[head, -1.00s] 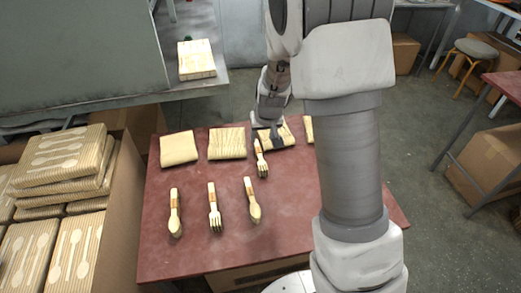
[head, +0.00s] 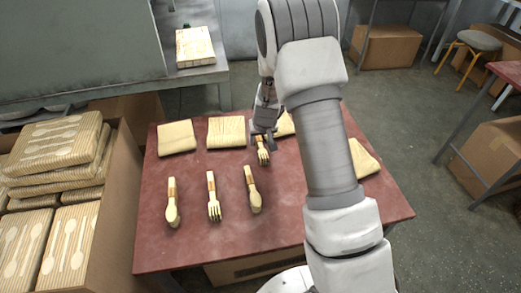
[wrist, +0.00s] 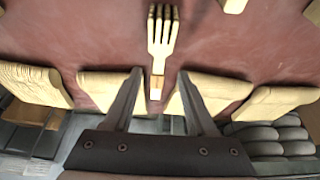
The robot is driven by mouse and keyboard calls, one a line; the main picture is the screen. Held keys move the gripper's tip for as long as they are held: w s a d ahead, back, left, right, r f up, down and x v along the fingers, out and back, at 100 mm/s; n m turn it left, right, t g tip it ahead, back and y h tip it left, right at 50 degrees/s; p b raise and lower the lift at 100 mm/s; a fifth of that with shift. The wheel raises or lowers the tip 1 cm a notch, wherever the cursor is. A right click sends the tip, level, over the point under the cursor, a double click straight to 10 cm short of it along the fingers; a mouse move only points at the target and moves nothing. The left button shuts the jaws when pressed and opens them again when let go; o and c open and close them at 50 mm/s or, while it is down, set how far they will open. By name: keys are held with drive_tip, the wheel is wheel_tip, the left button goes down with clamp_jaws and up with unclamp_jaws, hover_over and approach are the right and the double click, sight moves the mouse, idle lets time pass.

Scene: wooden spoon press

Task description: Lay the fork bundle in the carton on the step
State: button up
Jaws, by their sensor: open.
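A fork bundle (head: 263,152), pale wood with an orange-brown band, lies on the red table near its middle. In the wrist view the fork bundle (wrist: 162,35) has its tines away from me and its handle end between my finger tips. My gripper (head: 263,134) is over that handle end; in the wrist view my gripper (wrist: 160,76) is open, with a finger on each side and a gap beside the handle. I cannot make out which carton stands on a step.
Several tan folded pads (head: 226,132) lie along the table's (head: 300,232) far side. A large carton (head: 118,205) of printed packs stands at the left. A closed carton (head: 385,47) is at the back right. A bench (head: 205,75) with a pale block is behind; the table front is clear.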

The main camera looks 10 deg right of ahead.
sight(260, 143)
drive_tip(key=b+x, duration=0.1)
drive_tip(key=x, duration=0.3)
drive_tip(key=shift+w+d+f, duration=0.1)
drive_tip(key=shift+w+f, duration=0.1)
drive_tip(key=shift+f, duration=0.1)
drive_tip(key=shift+r, duration=0.1)
clamp_jaws()
